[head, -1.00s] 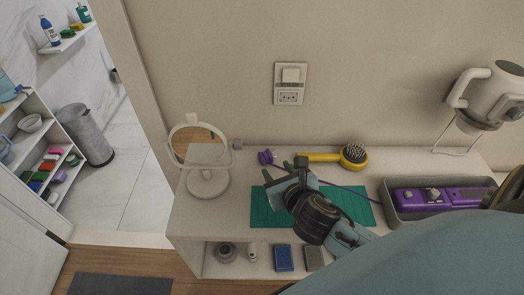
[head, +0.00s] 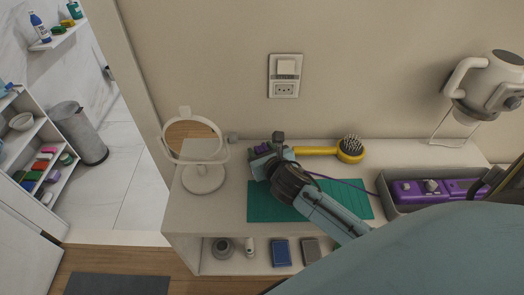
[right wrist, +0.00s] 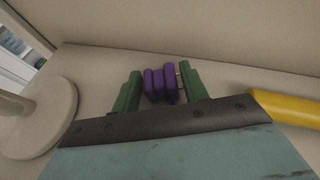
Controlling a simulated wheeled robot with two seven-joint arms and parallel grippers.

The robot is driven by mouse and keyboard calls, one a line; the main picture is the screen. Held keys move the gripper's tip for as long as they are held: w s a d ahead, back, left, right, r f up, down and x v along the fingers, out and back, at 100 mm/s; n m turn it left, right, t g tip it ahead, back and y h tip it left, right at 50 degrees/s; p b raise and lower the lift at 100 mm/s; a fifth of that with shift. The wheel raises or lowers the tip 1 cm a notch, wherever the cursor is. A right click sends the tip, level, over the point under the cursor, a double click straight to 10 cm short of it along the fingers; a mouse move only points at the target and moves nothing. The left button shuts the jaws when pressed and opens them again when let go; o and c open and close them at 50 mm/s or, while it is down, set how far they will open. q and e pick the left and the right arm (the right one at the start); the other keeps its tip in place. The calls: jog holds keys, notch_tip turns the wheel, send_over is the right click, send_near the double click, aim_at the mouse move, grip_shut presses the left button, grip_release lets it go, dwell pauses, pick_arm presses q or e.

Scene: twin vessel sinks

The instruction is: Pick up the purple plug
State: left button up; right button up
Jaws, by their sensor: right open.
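The purple plug (right wrist: 163,84) lies on the white tabletop near the wall. In the right wrist view it sits between the two green fingers of my right gripper (right wrist: 158,88), which is open. A small gap shows on the plug's left side; the right finger is very close to it. In the head view my right gripper (head: 265,150) covers much of the plug (head: 262,148). A purple cord (head: 343,184) runs right toward the purple device (head: 430,189) in a grey tray. My left gripper is not in view.
A round mirror (head: 203,178) stands left of my gripper. A yellow hairbrush (head: 318,151) lies close on the right. A green mat (head: 270,212) lies in front. A wall socket (head: 284,88) is above. A white kettle-like appliance (head: 490,82) hangs at the right.

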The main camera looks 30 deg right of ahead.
jog(key=c, duration=0.7)
